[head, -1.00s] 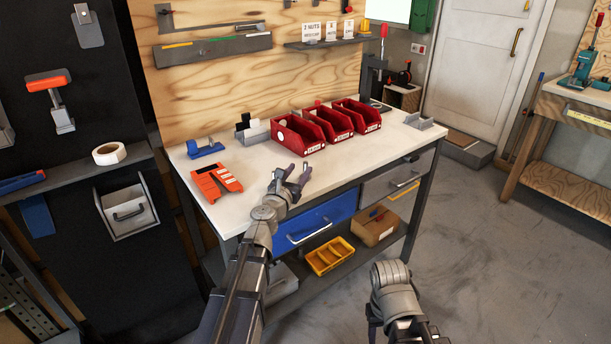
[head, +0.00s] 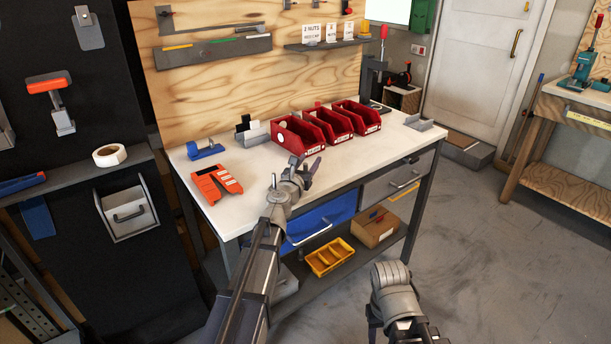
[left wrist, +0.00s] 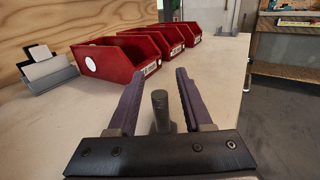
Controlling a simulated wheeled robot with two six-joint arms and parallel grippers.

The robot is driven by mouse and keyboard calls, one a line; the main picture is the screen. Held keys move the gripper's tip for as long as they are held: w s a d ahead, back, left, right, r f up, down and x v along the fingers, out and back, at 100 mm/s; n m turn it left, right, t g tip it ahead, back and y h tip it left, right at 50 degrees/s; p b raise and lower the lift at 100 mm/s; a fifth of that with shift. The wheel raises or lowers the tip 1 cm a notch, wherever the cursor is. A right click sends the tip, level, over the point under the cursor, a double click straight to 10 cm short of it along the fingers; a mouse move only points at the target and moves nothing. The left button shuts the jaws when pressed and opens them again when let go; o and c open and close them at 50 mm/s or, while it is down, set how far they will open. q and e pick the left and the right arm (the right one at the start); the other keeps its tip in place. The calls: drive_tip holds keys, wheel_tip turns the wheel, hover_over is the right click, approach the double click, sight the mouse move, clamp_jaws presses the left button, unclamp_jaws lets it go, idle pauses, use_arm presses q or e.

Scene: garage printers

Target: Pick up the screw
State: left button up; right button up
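My left gripper (head: 306,166) is over the front part of the white workbench top (head: 243,216), in front of the red bins. In the left wrist view its two fingers (left wrist: 160,76) are spread apart. A dark grey upright rod with a wider foot, which looks like the screw (left wrist: 160,108), shows between them, with a gap to each finger. The screw cannot be made out in the head view, where the gripper covers that spot. My right arm shows low in the head view, but its fingers do not.
Red bins (head: 299,138) stand in a row behind the gripper. An orange holder (head: 216,185), a blue tool (head: 206,151) and a grey holder (left wrist: 49,72) are to the left. A grey bracket (head: 419,123) sits at the right end. The blue drawer (head: 322,219) is below the bench edge.

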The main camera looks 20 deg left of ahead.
use_arm(q)
clamp_jaws()
idle(0.3)
drive_tip(key=shift+r, duration=0.1)
wheel_tip(320, 180, up, 10)
drive_tip(key=p, duration=1)
